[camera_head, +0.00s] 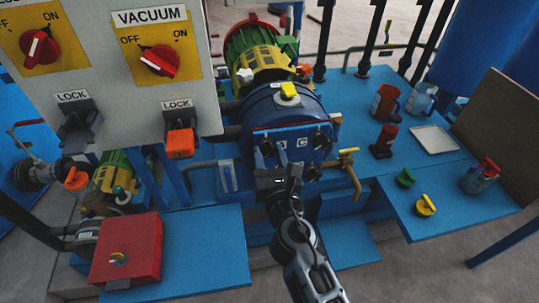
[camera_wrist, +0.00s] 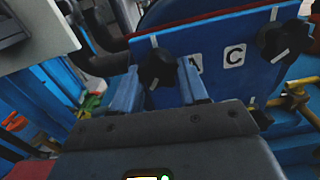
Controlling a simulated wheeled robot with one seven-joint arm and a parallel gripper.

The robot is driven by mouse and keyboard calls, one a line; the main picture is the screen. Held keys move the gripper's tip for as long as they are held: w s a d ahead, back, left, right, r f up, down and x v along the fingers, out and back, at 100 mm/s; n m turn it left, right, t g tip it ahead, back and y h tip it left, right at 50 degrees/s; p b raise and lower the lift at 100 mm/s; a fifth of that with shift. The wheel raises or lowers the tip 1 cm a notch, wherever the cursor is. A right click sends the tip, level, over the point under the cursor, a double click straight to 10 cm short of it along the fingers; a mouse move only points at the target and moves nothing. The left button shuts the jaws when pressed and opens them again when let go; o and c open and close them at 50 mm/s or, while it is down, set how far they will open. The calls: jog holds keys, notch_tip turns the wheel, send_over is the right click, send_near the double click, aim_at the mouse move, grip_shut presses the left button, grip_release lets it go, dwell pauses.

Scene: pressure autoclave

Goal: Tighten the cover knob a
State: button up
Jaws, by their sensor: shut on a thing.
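In the wrist view a black lobed knob (camera_wrist: 157,70) with a white mark sits between my fingers. A partly hidden white label beside it looks like A. My gripper (camera_wrist: 158,78) is shut on this knob, one finger on each side. In the head view my gripper (camera_head: 280,178) is at the cover's lower front, and the held knob is hard to make out there. A second black knob (camera_wrist: 284,40), with a white mark, stands to the right past the C label (camera_wrist: 235,55).
The control panel (camera_head: 110,70) is at the left, close to my arm's side. A red box (camera_head: 126,250) stands below it. A yellow valve handle (camera_head: 349,163) is right of the cover.

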jog(key=shift+c, duration=0.6)
